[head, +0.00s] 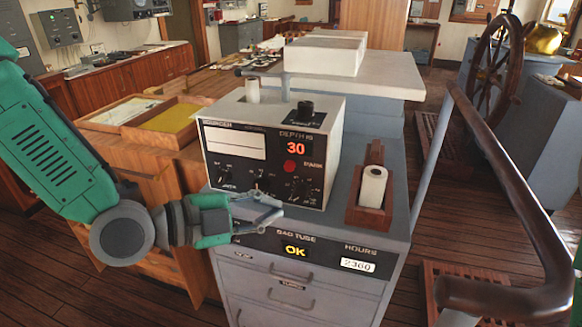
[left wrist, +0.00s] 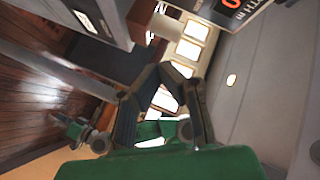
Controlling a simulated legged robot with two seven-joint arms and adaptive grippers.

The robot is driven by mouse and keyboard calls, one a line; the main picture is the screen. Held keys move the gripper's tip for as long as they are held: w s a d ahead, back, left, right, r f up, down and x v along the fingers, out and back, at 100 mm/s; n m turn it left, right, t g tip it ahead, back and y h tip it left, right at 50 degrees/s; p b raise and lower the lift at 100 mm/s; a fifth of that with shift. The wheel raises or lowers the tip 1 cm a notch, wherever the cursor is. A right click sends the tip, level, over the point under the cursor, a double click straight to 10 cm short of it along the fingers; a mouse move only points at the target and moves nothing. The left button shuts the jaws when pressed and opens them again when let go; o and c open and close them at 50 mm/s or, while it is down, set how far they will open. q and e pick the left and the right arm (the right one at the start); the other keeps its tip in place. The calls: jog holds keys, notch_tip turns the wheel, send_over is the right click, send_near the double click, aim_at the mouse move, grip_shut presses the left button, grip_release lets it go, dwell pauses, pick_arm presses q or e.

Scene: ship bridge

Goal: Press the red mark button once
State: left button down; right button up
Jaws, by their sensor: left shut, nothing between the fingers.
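The red mark button (head: 290,166) is a small round red button on the front panel of a grey depth sounder (head: 330,150), below the red "30" readout. My left gripper (head: 280,210) is in front of the lower panel, below and slightly left of the button, with its fingers shut and empty. It appears apart from the button, though the exact gap to the panel cannot be told. In the left wrist view the fingers (left wrist: 158,66) come together, and part of a red digit shows at the top edge. The button is not seen there. My right gripper is not in view.
The sounder stands on a grey cabinet (head: 290,285) with drawers and an "OK" display. A paper roll in a wooden holder (head: 361,215) stands right of it. Black knobs (head: 262,182) sit below the button. A dark handrail (head: 510,180) runs along the right.

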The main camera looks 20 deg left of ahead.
aim_at(290, 167)
pick_arm(q)
jog(key=w, duration=0.8)
jog(key=shift+w+a, duration=0.1)
jog(key=shift+w, duration=0.25)
dwell(0.8)
jog(key=shift+a, duration=0.35)
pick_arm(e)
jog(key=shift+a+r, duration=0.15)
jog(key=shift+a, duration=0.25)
pick_arm(q)
jog(key=shift+w, duration=0.1)
jog(key=shift+w+d, duration=0.3)
jog(key=shift+d, duration=0.1)
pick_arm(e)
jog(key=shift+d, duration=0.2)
